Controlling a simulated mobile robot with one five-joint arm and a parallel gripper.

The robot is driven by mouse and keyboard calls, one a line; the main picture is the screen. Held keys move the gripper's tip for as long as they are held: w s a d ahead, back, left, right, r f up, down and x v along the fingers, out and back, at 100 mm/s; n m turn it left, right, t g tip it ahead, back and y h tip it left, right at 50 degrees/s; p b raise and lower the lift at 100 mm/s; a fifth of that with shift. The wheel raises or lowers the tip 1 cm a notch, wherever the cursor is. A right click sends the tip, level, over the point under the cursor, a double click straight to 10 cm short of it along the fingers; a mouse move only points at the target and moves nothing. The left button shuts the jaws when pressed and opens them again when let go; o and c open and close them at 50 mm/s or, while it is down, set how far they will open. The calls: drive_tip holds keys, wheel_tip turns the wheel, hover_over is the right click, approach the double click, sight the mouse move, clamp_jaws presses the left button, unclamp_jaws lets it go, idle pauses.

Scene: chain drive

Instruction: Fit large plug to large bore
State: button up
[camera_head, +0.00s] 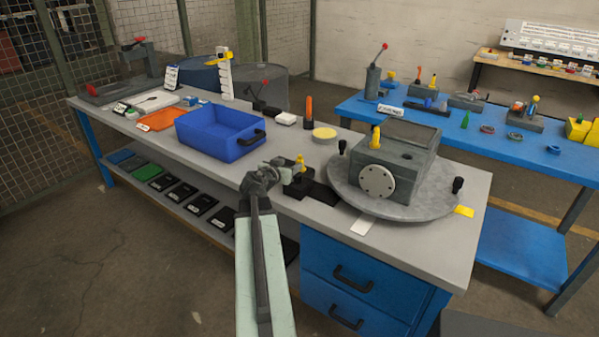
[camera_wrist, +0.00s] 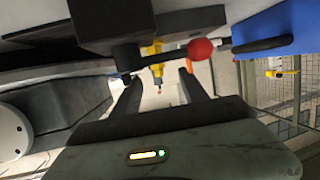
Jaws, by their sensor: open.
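My gripper (camera_head: 272,170) is open and empty above the near edge of the bench, left of a black fixture (camera_head: 322,195). A small yellow part (camera_head: 299,166) stands upright on this fixture, just beyond the gripper. In the wrist view a yellow part (camera_wrist: 156,68) shows beyond the gap between the open fingers (camera_wrist: 160,88), not touched by them. I cannot tell which part is the large plug or where the large bore is.
A blue bin (camera_head: 215,146) stands left of the gripper. A red-balled lever (camera_wrist: 200,49) crosses near the fingers in the wrist view. An orange upright part (camera_head: 309,110) and a yellow disc (camera_head: 325,134) stand behind. The bench front left of the gripper is clear.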

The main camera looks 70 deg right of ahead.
sight(298, 161)
drive_tip(key=b+x, duration=0.2)
drive_tip(key=x, duration=0.5)
drive_tip(key=shift+s+f, duration=0.1)
drive_tip(key=shift+f, duration=0.1)
drive_tip(key=shift+a+r, duration=0.1)
clamp_jaws()
